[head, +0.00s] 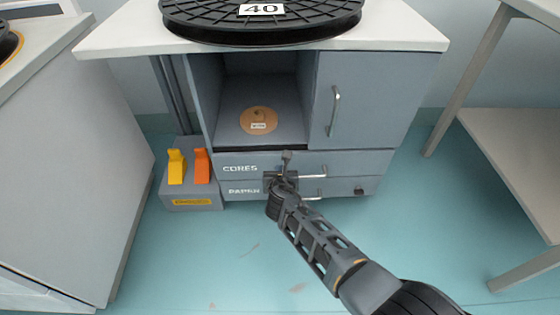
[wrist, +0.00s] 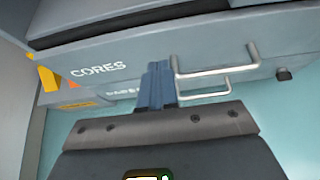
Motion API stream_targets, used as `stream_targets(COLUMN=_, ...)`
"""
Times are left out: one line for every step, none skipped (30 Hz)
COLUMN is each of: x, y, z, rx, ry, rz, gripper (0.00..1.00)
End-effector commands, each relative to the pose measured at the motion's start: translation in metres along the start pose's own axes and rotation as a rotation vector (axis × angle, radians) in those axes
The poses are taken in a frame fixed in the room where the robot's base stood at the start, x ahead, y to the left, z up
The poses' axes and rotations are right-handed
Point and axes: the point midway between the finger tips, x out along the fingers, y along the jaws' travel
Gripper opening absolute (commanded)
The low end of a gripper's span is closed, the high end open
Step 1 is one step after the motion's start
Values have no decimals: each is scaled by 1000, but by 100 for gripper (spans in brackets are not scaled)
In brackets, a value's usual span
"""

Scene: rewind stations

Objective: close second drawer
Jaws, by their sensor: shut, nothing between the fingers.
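The second drawer, labelled PAPER (head: 338,189), is the lower of two grey drawers in the cabinet. Its front looks about flush below the CORES drawer (head: 375,162), with no open interior showing; a small gap cannot be ruled out. The PAPER handle (wrist: 212,95) shows below the CORES handle (wrist: 215,70) in the wrist view. My gripper (head: 286,158) is shut and empty in front of the drawers, left of the handles. Its fingers (wrist: 158,84) overlap the CORES front in the wrist view; contact cannot be told. My gripper hides part of both drawer fronts.
A black reel marked 40 (head: 262,22) lies on the white top (head: 405,38). A brown disc (head: 259,120) sits in the open shelf. A grey box with yellow and orange pieces (head: 192,203) stands at left. A white-topped table (head: 520,130) is at right.

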Motion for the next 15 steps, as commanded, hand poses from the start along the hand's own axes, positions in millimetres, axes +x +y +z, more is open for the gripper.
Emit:
stream_targets(x=-12, y=0, z=4, rx=0, ry=2, rz=0, gripper=0)
stream_targets(x=-16, y=0, z=4, rx=-1, ry=2, rz=0, gripper=0)
stream_targets(x=-22, y=0, z=4, rx=-1, ry=2, rz=0, gripper=0)
stream_targets(x=-27, y=0, z=4, rx=-1, ry=3, rz=1, gripper=0)
stream_targets(x=-32, y=0, z=4, rx=0, ry=2, rz=1, gripper=0)
stream_targets(x=-38, y=0, z=3, rx=0, ry=3, rz=1, gripper=0)
stream_targets(x=-42, y=0, z=3, rx=1, ry=3, rz=0, gripper=0)
stream_targets(x=-47, y=0, z=3, rx=1, ry=3, rz=0, gripper=0)
stream_targets(x=-52, y=0, z=3, rx=1, ry=3, rz=0, gripper=0)
stream_targets(x=-56, y=0, z=2, rx=1, ry=3, rz=-1, gripper=0)
stream_targets(x=-59, y=0, z=2, rx=1, ry=3, rz=0, gripper=0)
stream_targets(x=-63, y=0, z=1, rx=1, ry=3, rz=0, gripper=0)
stream_targets(x=-66, y=0, z=1, rx=0, ry=3, rz=0, gripper=0)
stream_targets(x=-68, y=0, z=1, rx=0, ry=2, rz=0, gripper=0)
stream_targets(x=-71, y=0, z=1, rx=0, ry=2, rz=1, gripper=0)
